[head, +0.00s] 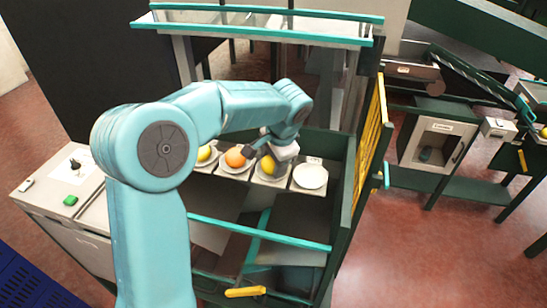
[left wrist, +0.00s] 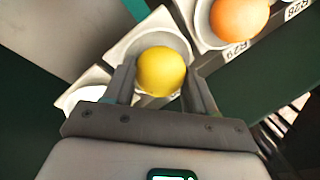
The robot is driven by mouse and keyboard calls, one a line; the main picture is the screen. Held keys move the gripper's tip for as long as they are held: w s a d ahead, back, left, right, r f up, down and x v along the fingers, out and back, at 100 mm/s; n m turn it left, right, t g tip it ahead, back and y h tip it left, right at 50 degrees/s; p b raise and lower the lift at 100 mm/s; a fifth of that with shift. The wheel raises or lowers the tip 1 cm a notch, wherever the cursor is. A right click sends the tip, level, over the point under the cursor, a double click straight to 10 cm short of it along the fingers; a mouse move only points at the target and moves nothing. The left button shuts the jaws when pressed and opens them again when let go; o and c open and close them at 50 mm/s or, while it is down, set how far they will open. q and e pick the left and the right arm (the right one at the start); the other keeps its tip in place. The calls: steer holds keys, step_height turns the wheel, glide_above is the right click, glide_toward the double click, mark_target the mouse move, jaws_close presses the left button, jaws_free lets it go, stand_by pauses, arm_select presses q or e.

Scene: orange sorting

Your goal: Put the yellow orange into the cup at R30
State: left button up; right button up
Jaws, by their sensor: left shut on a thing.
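The yellow orange (left wrist: 161,70) sits between the two fingers of my left gripper (left wrist: 160,88) in the left wrist view. The gripper is shut on it. A white cup (left wrist: 120,48) shows directly behind and around the fruit; I cannot tell whether the fruit rests in it. In the head view the yellow orange (head: 268,165) is over the third visible cup of the row, below my left gripper (head: 262,152). The label of this cup is hidden, so R30 cannot be read. My right gripper is not in view.
An orange-coloured fruit (head: 235,157) sits in the neighbouring cup, by a label reading R29 in the wrist view. Another yellow fruit (head: 204,153) lies further left. An empty white cup (head: 310,176) is on the right. A yellow mesh guard (head: 371,140) stands beyond it.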

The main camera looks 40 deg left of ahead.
arm_select(q)
steer(key=shift+w+a+f, duration=0.1)
steer(key=shift+w+f, duration=0.15)
steer(key=o, duration=0.8)
steer(key=shift+s+r, duration=0.15)
steer(key=shift+s, duration=0.05)
steer(key=shift+w+r, duration=0.2)
steer(key=shift+r, duration=0.3)
steer(key=b+v, duration=0.1)
steer(key=v, duration=0.5)
steer(key=shift+s+d, duration=0.2)
steer(key=shift+r, duration=0.2)
steer(key=shift+w, duration=0.2)
steer(key=shift+s+r, duration=0.1)
steer(key=shift+s, duration=0.1)
steer(key=shift+w, duration=0.15)
